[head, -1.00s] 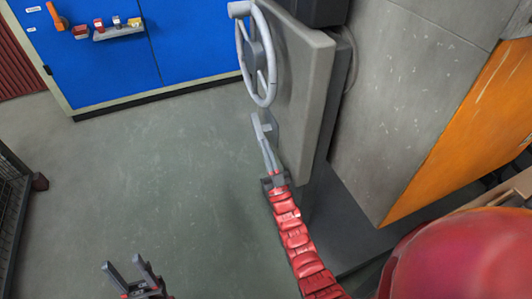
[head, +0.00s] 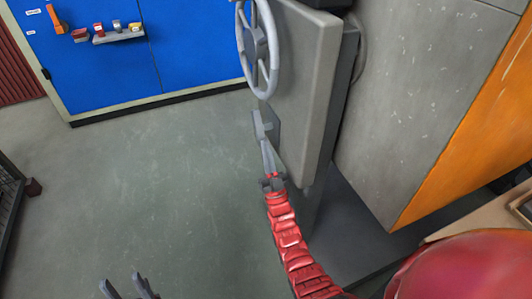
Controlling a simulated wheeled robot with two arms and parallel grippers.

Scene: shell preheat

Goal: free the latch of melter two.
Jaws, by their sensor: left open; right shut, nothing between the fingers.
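A grey door (head: 303,75) with a handwheel (head: 259,48) stands right of centre in the head view. A small grey latch lever (head: 261,126) sticks out from the door's lower left edge. My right gripper (head: 266,147), at the end of the red arm, is shut with its fingertips at the lower part of this lever. I cannot tell whether they touch it. My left gripper (head: 129,281) is open and empty at the bottom edge, well away from the door and mostly cut off. No label shows which melter this is.
A blue cabinet (head: 105,70) with a small shelf (head: 118,36) stands at the back left. A dark mesh cage (head: 10,205) is at the left edge. A grey and orange housing (head: 415,100) fills the right. The floor (head: 150,190) between is clear.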

